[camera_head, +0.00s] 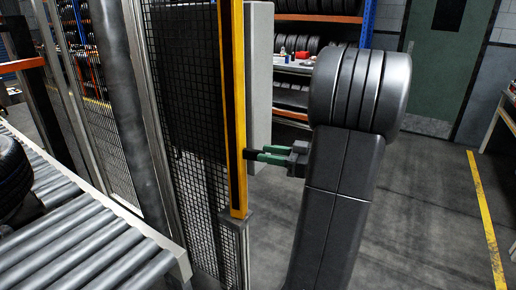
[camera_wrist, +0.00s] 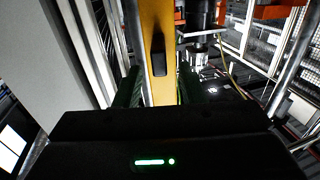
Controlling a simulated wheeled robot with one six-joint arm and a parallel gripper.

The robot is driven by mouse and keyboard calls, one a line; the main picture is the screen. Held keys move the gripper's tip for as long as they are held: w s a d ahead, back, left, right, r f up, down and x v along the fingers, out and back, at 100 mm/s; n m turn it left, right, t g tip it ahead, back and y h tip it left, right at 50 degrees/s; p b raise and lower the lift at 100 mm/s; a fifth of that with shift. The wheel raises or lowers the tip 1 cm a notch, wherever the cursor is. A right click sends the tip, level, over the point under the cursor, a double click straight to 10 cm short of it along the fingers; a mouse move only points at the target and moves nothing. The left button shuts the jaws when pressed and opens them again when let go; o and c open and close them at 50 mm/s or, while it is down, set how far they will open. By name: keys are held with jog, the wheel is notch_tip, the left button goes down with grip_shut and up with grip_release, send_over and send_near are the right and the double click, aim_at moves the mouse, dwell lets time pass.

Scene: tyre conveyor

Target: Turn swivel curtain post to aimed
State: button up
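The swivel curtain post (camera_head: 237,110) is an upright yellow post with a dark strip along its face. It stands on a grey foot beside a black mesh panel, left of my arm in the head view. My gripper (camera_head: 250,155) reaches left to it at lower-middle height, its green fingers level. In the wrist view the yellow post (camera_wrist: 157,35), with a black oblong part on it, runs between the two spread fingers (camera_wrist: 160,92). Whether the fingers touch its sides cannot be told; the gripper housing hides the post lower down.
A roller conveyor (camera_head: 85,245) with a tyre (camera_head: 12,175) lies at the left. A mesh fence (camera_head: 195,190) and a grey upright box (camera_head: 259,75) stand close to the post. Tyre shelves are behind. The floor at the right is open, with a yellow line (camera_head: 485,220).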

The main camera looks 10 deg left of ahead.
aim_at(258, 151)
jog(key=shift+w+a+p, duration=0.2)
jog(key=shift+a+p, duration=0.1)
jog(key=shift+a, duration=1.5)
grip_shut()
